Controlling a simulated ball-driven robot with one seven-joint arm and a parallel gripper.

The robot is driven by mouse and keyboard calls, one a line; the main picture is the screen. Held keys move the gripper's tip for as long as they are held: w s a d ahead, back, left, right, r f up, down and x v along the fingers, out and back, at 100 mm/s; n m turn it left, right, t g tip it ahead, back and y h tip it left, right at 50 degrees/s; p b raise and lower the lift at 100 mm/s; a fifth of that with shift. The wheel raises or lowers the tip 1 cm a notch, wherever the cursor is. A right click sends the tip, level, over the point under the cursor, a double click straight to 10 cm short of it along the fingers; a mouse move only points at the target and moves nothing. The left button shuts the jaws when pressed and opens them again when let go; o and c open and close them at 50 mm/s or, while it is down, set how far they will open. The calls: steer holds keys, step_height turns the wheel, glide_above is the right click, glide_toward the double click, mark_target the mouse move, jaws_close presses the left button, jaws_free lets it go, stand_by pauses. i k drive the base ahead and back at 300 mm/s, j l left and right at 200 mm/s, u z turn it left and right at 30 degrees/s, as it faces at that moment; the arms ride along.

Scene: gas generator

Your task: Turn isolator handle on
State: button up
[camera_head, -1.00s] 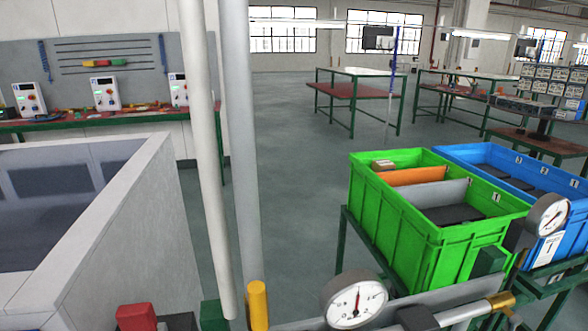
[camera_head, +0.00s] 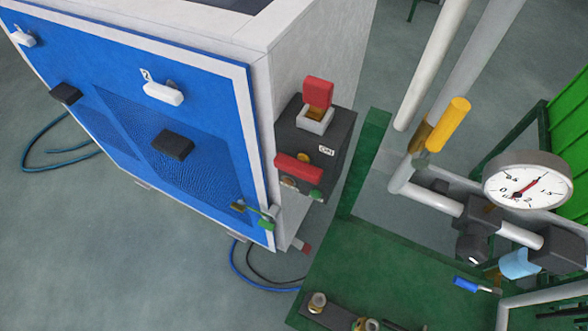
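A black box (camera_head: 333,145) is fixed to the right side of a blue-fronted cabinet (camera_head: 150,115). It has a red handle (camera_head: 298,167) lying across its front and a small ON label (camera_head: 326,150). A red flap (camera_head: 318,92) stands up from a pale frame on its top. On the blue front is a white handle (camera_head: 163,93) with a label 2. Another white handle (camera_head: 23,37) is at the upper left corner. I cannot tell for sure which one is the isolator handle. My gripper is not in view, and nothing touches these handles.
Right of the box stand a pipe with a yellow lever (camera_head: 449,123) and a round gauge (camera_head: 527,187). A green base plate (camera_head: 385,270) carries fittings below. Hoses lie on the floor. Open grey floor (camera_head: 110,245) lies in front of the cabinet.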

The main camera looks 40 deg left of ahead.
mark_target(300, 167)
steer(key=u, duration=0.75)
